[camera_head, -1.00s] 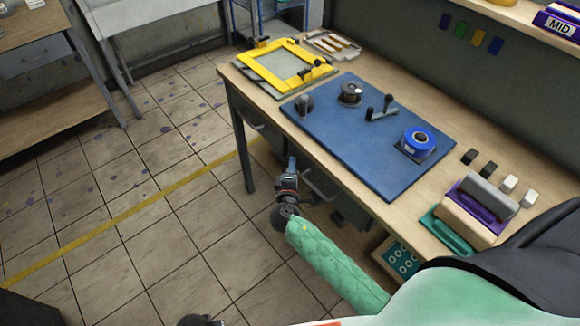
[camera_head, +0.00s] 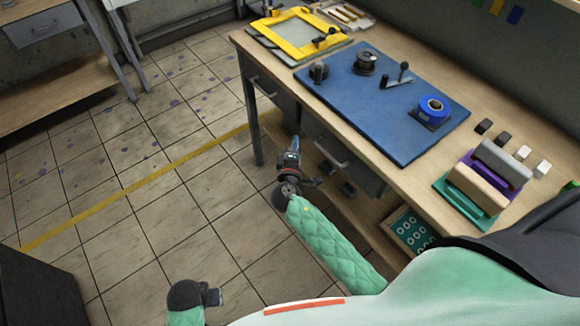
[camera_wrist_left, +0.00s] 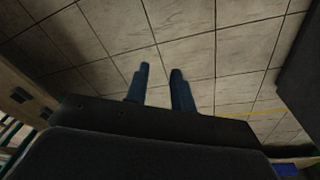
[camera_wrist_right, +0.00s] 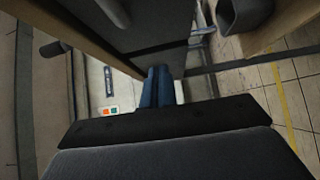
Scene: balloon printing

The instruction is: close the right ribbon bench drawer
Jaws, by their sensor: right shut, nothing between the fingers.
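The right ribbon bench drawer (camera_head: 362,176) is under the bench's front edge, with a pale bar handle (camera_head: 331,154) on its dark front. I cannot tell whether its front is flush or slightly out. My right gripper (camera_head: 294,144) is shut and empty, just left of that handle in the head view; a gap shows between them there. Its fingers (camera_wrist_right: 157,85) are together in the right wrist view, below a grey panel. My left gripper (camera_head: 213,297) is low over the floor; its fingers (camera_wrist_left: 160,75) are apart, with nothing between them.
The bench top (camera_head: 402,178) carries a blue mat (camera_head: 370,115), a yellow frame (camera_head: 280,22) and a blue tape roll (camera_head: 433,110). A left drawer handle (camera_head: 262,88) is further along. A teal-patterned box (camera_head: 410,230) sits under the bench. The tiled floor (camera_head: 150,230) is free.

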